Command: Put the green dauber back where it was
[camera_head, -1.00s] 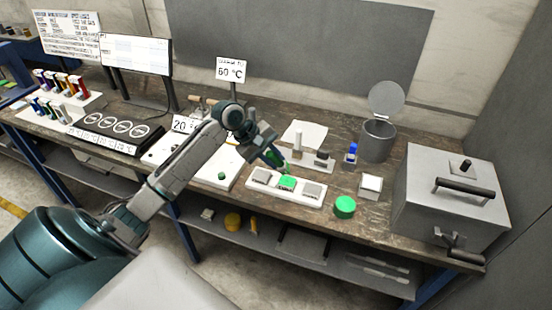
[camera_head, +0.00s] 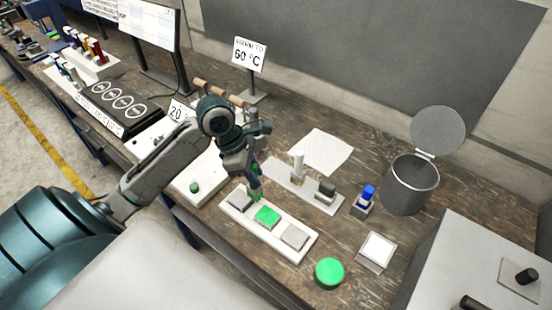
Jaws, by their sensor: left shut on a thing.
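My left gripper (camera_head: 250,167) is shut on the green dauber (camera_head: 256,190), which points down behind the white tray (camera_head: 281,229). The tray holds a green pad (camera_head: 267,217) between two grey pads. I cannot tell whether the dauber's tip touches anything. A white stand (camera_head: 284,188) lies just behind, with an upright white dauber (camera_head: 297,166) and a dark block-like piece (camera_head: 325,191) on it; its left end is partly hidden by my gripper. My right gripper is out of view.
A round green lid (camera_head: 329,273) and a white square pad (camera_head: 376,251) are in front right. A blue-topped bottle (camera_head: 365,198) and an open metal canister (camera_head: 412,186) stand right of the stand. A grey box (camera_head: 490,270) fills the lower right corner. A white cloth (camera_head: 321,150) lies behind.

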